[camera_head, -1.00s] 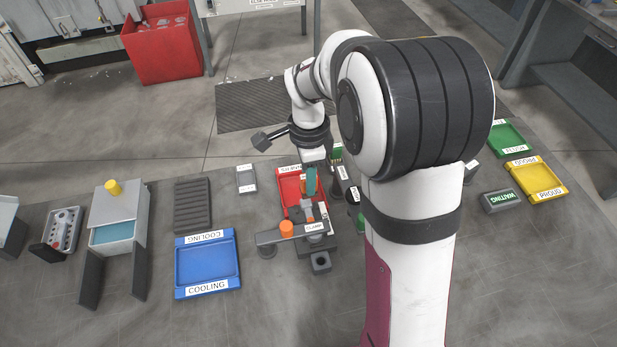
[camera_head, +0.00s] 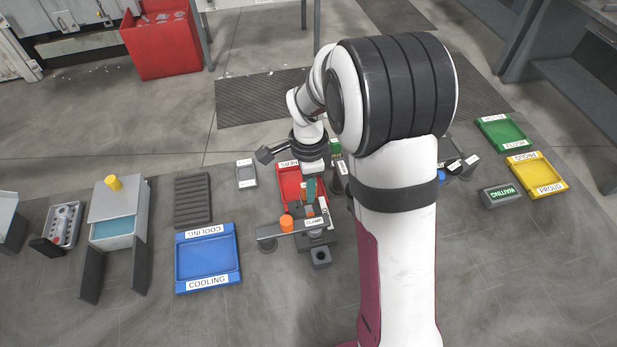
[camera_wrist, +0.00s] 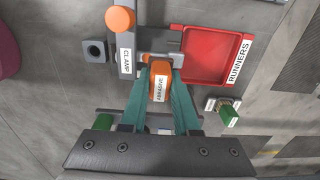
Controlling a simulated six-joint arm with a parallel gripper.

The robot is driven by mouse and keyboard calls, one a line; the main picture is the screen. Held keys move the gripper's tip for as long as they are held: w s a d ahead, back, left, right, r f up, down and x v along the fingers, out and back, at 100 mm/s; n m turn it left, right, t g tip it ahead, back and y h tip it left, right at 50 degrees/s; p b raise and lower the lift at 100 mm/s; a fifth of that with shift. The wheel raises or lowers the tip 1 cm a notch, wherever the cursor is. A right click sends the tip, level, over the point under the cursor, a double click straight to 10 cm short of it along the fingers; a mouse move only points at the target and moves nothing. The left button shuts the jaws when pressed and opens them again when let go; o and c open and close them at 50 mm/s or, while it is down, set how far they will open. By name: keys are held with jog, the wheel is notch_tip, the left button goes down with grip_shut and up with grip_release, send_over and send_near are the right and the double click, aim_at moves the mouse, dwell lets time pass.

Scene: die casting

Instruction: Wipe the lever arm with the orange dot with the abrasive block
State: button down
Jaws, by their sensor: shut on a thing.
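My gripper (camera_wrist: 160,76) has two teal fingers shut on the orange abrasive block (camera_wrist: 160,88), which bears a white ABRASIVE label. In the head view my gripper (camera_head: 311,189) points down beside the clamp. The grey clamp (camera_wrist: 126,68) has a large round orange knob (camera_wrist: 120,19) and a CLAMP label. A small grey metal part (camera_wrist: 161,57), perhaps the lever arm, lies just beyond the fingertips to the right of the clamp. It is partly hidden by the fingers and block. I cannot make out an orange dot on it, nor whether the block touches it.
A red RUNNERS tray (camera_wrist: 210,55) lies close to the right of the fingers. A grey block with a hole (camera_wrist: 95,51) stands left of the clamp. The head view shows a blue COOLING tray (camera_head: 238,258), a black ribbed rack (camera_head: 193,201) and a yellow PROUD tray (camera_head: 549,190).

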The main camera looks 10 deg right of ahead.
notch_tip(320, 180, down, 3)
jog(key=shift+r, duration=0.2)
jog(key=shift+w+f, duration=0.2)
jog(key=shift+f, duration=0.1)
jog(key=shift+w+f, duration=0.1)
jog(key=shift+w, duration=2.25)
jog(key=shift+s, duration=2.6)
jog(key=shift+r, duration=4.05)
